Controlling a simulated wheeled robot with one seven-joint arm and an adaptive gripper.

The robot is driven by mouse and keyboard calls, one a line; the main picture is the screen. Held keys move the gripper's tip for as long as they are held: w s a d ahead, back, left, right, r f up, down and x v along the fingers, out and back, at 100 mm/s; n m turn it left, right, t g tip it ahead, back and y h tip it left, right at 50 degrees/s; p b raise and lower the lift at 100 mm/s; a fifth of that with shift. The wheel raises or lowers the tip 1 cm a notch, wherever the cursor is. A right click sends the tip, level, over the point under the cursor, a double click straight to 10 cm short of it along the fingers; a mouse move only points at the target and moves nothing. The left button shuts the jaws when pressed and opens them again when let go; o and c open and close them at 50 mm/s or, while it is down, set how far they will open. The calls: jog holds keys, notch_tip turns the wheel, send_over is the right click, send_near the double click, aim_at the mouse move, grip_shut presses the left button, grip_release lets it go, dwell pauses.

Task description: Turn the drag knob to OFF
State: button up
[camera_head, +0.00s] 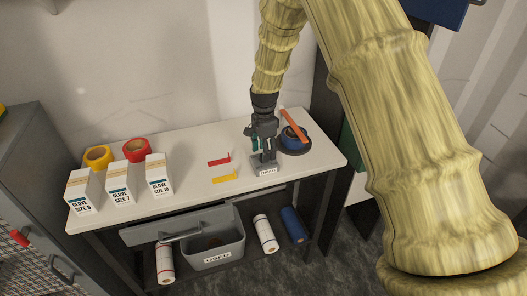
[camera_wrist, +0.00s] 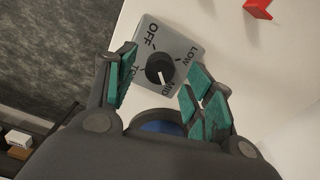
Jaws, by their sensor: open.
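The drag knob (camera_wrist: 159,69) is a round black dial on a grey square plate (camera_wrist: 180,45) in the wrist view. The plate reads OFF, LOW and MID, plus a label partly hidden by a finger. The white mark on the knob appears to point toward MID. My gripper (camera_wrist: 162,77) is open, its green-padded fingers on either side of the knob; I cannot tell whether they touch it. In the head view my gripper (camera_head: 263,143) points down over the small grey box (camera_head: 265,168) with a white front label, and it hides the knob there.
A blue round item (camera_head: 291,142) with an orange bar sits on a dark disc just right of the gripper. Red (camera_head: 219,161) and yellow (camera_head: 225,179) pieces lie to the left. Glove boxes (camera_head: 121,187) and tape rolls (camera_head: 136,150) stand at the bench's left end. The front middle is clear.

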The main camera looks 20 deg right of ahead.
jog(key=shift+s+f, duration=0.1)
jog(key=shift+f, duration=0.5)
jog(key=shift+w+f, duration=0.2)
jog(key=shift+f, duration=0.2)
jog(key=shift+s+r, duration=0.1)
jog(key=shift+s, duration=0.05)
jog(key=shift+c, duration=0.2)
jog(key=c, duration=1)
